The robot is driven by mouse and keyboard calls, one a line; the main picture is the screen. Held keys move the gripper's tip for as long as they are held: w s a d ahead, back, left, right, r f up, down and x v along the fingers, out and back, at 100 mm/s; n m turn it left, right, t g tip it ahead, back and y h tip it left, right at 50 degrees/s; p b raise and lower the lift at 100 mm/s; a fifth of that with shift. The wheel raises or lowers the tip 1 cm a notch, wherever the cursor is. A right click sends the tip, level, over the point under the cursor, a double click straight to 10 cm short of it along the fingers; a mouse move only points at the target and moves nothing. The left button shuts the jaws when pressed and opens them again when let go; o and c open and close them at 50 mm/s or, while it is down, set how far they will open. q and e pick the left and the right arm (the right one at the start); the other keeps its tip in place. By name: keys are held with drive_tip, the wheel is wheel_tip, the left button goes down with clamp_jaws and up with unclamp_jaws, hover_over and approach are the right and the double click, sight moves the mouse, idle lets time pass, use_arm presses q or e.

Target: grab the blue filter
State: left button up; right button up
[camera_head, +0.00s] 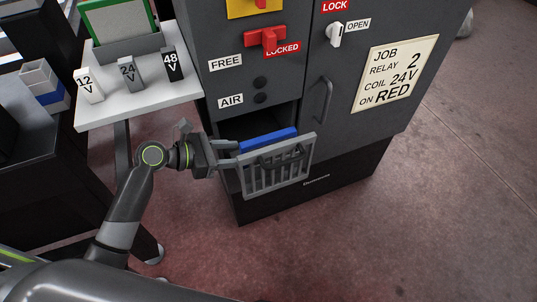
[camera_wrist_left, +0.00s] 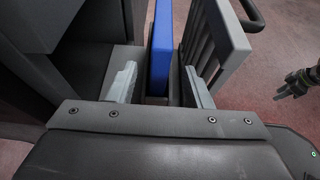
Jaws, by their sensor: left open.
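The blue filter (camera_head: 268,139) stands on edge in an opening low in the grey cabinet, just behind a slotted grey grille front (camera_head: 277,170) that is out from the cabinet. My left gripper (camera_head: 236,153) is at the filter's left end and open. In the left wrist view, the filter (camera_wrist_left: 161,45) lies between the two fingers of the left gripper (camera_wrist_left: 160,72), with a gap on each side. The right finger is beside the grille (camera_wrist_left: 217,40). At the right edge of the left wrist view, what looks like my right gripper (camera_wrist_left: 292,84) shows small over the floor.
The cabinet (camera_head: 290,75) has red and white switches, a handle (camera_head: 322,100) and a job card (camera_head: 395,73). A white side table (camera_head: 140,102) with 12V, 24V and 48V blocks stands left, above my left arm. The floor at right is clear.

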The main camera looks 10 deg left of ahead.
sight(241, 154)
use_arm(q)
drive_tip(key=shift+b+x, duration=0.7)
drive_tip(key=shift+x, duration=1.75)
drive_tip(key=shift+a+f, duration=0.1)
use_arm(e)
drive_tip(key=r, duration=0.2)
drive_tip(key=a+r, duration=0.1)
drive_tip(key=r, duration=0.1)
drive_tip(key=shift+w, duration=0.35)
use_arm(q)
drive_tip(key=shift+c, duration=0.2)
clamp_jaws()
